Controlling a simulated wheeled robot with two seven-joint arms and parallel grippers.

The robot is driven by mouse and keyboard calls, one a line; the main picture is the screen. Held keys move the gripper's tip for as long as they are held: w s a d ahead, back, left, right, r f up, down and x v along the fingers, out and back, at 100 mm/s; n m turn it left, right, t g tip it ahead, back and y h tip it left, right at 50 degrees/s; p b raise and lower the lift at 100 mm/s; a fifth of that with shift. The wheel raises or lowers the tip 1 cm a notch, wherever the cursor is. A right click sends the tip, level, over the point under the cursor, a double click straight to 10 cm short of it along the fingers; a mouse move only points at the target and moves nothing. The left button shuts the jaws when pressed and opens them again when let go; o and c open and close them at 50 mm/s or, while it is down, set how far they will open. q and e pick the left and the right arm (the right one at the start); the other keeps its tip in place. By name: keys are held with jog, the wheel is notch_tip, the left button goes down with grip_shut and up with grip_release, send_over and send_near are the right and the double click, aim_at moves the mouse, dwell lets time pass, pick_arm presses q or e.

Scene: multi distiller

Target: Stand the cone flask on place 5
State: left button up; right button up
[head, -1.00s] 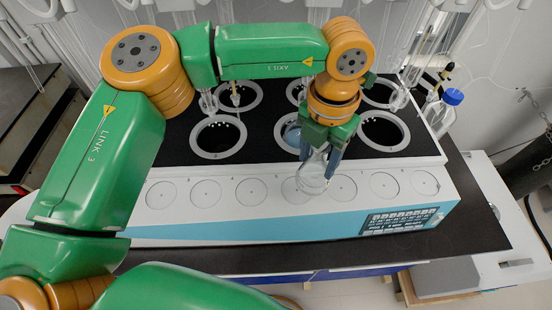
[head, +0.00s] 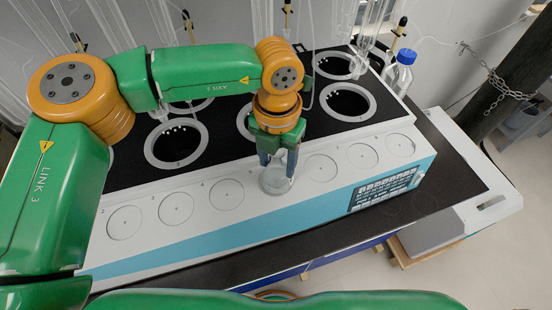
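The cone flask (head: 277,183) is clear glass and upright. It is at the row of round places on the white front ledge (head: 250,215), covering the place just right of the one marked 4, which would be place 5. I cannot tell whether its base touches the ledge. My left gripper (head: 278,160) points down from above, with its two dark fingers on either side of the flask's neck, apparently shut on it. The glass between the fingers is hard to make out. My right gripper is not in view.
Bare places lie on both sides, the nearest being one on the left (head: 227,194) and one on the right (head: 321,167). Behind are black wells with grey rings (head: 176,164). A blue-capped bottle (head: 398,75) stands at the back right. A control panel (head: 385,190) is on the front face.

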pick_arm(q)
jog(key=o, duration=0.4)
jog(key=shift+c, duration=0.2)
jog(key=shift+o, duration=0.4)
jog(key=shift+w+a, duration=0.1)
jog(key=shift+a, duration=0.15)
jog(key=shift+d+r, duration=0.1)
jog(key=shift+r, duration=0.25)
notch_tip(320, 180, up, 12)
jog(key=b, duration=0.1)
jog(key=shift+f, duration=0.2)
